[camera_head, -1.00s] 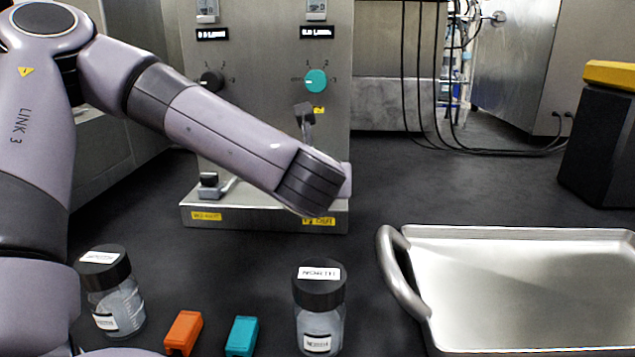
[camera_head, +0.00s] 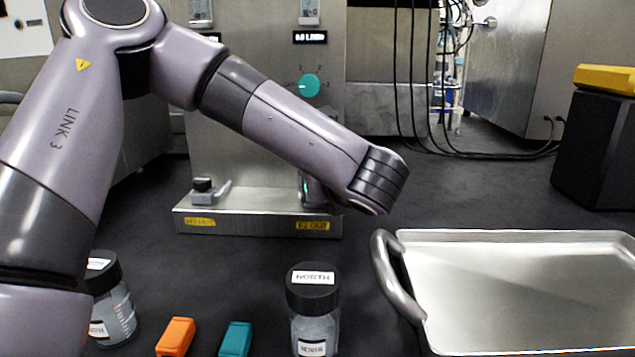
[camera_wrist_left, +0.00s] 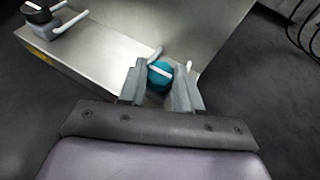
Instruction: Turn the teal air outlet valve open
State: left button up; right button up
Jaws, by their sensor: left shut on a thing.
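The teal air outlet valve (camera_wrist_left: 160,74) is a round teal knob with a white line across its top, at the right end of the metal base in the left wrist view. My left gripper (camera_wrist_left: 162,84) has one finger on each side of the knob and is shut on it. In the head view the knob is hidden behind my left forearm and wrist; part of my gripper shows above the base's right end. A metal spout (camera_wrist_left: 155,53) is beside the knob. My right gripper is not in view.
A second outlet with a black knob (camera_head: 203,185) is at the left of the base (camera_head: 255,208). A teal dial (camera_head: 309,86) is on the panel. Jars (camera_head: 314,300), an orange block (camera_head: 176,337), a teal block (camera_head: 235,339) and a metal tray (camera_head: 520,280) are in front.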

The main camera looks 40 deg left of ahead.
pick_arm(q)
jog(key=o, duration=1)
jog(key=shift+o, duration=0.2)
jog(key=v, duration=0.7)
jog(key=shift+s+d, duration=0.1)
